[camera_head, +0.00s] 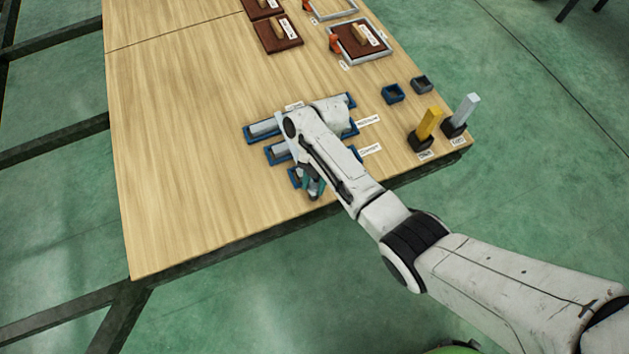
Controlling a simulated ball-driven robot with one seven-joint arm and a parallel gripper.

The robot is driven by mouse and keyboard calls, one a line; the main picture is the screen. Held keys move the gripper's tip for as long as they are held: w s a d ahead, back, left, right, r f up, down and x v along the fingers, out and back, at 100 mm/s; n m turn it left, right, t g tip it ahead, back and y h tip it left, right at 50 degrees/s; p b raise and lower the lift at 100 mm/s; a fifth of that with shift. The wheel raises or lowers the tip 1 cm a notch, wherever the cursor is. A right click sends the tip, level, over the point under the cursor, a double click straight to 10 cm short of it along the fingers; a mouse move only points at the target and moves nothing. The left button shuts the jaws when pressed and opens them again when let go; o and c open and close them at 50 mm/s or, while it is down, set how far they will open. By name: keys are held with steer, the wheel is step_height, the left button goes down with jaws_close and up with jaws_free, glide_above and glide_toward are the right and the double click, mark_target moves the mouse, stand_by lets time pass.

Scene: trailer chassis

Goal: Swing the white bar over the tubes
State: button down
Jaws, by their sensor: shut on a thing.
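Several grey tubes lie side by side in blue holders near the table's near edge; the far tube (265,128) and the middle tube (278,149) show their left parts. My arm covers much of them. A narrow white strip (286,148), apparently the white bar, runs across the tubes just left of my wrist; most of it is hidden. My gripper (314,190) points down at the nearest blue holder (295,177). It is shut at what looks like the bar's near end; the contact itself is hidden.
A yellow block (429,123) and a light grey block (467,109) stand upright in dark holders on the right. Two small blue-grey boxes (392,93) are behind them. Brown boards (279,36) and a framed tray (385,52) lie at the back. The table's left half is clear.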

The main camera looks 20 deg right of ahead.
steer(key=c, duration=0.8)
jaws_free()
steer(key=p+v, duration=0.2)
steer(key=v, duration=0.8)
steer(key=shift+w+d+r, duration=0.1)
steer(key=shift+w+r, duration=0.05)
steer(key=shift+r, duration=0.2)
